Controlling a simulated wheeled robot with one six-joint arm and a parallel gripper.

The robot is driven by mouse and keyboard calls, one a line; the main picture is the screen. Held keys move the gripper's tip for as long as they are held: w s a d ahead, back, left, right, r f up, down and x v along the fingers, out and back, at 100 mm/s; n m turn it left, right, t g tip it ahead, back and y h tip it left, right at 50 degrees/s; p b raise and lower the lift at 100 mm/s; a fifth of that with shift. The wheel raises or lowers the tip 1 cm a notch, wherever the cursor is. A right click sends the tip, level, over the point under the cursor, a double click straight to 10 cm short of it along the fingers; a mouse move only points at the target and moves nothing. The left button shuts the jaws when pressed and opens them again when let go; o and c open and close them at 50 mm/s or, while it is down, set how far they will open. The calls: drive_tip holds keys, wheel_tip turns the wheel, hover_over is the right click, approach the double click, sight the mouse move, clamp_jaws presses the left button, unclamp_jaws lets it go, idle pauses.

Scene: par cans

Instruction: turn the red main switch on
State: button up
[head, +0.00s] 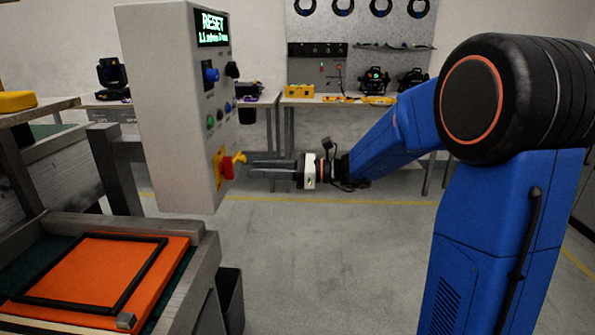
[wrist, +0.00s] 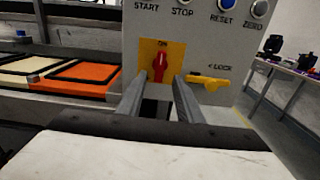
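The red main switch (wrist: 159,68) sits on a yellow plate (wrist: 176,50) low on the grey control box. In the wrist view the knob stands roughly upright, with small lettering above it that seems to read ON. It also shows in the head view (head: 227,168). A yellow lever (wrist: 208,83) marked LOCK is to the right of the plate. My gripper (wrist: 162,76) is open, its two fingers pointing at the panel with the red knob between them in the picture. In the head view my gripper (head: 250,169) is close to the panel; I cannot tell whether it touches.
The control box (head: 165,100) carries a lit display (head: 212,27) reading RESET and several buttons above the switch. An orange framed panel (head: 95,275) lies on the bench at lower left. Workbenches with lamps (head: 374,80) stand at the back. The floor is clear in the middle.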

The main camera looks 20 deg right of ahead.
drive_tip(key=v, duration=1)
drive_tip(key=s+a+f+n+g+h, duration=0.25)
drive_tip(key=s+f+n+h, duration=0.2)
drive_tip(key=s, duration=0.45)
drive_tip(key=s+a+f+n+g+h, duration=0.25)
drive_tip(key=s+n, duration=0.25)
drive_tip(key=s, duration=0.5)
drive_tip(key=s+d+f+n+t+h, duration=0.3)
drive_tip(key=s+d+f+n+h, duration=0.3)
drive_tip(key=s+d+n+h, duration=0.4)
drive_tip(key=s+d+n, duration=0.1)
drive_tip(key=s+n, duration=0.1)
drive_tip(key=shift+d+f+n+t, duration=0.2)
drive_tip(key=shift+d+n+t, duration=0.1)
drive_tip(key=shift+d+n, duration=0.1)
drive_tip(key=shift+s, duration=0.1)
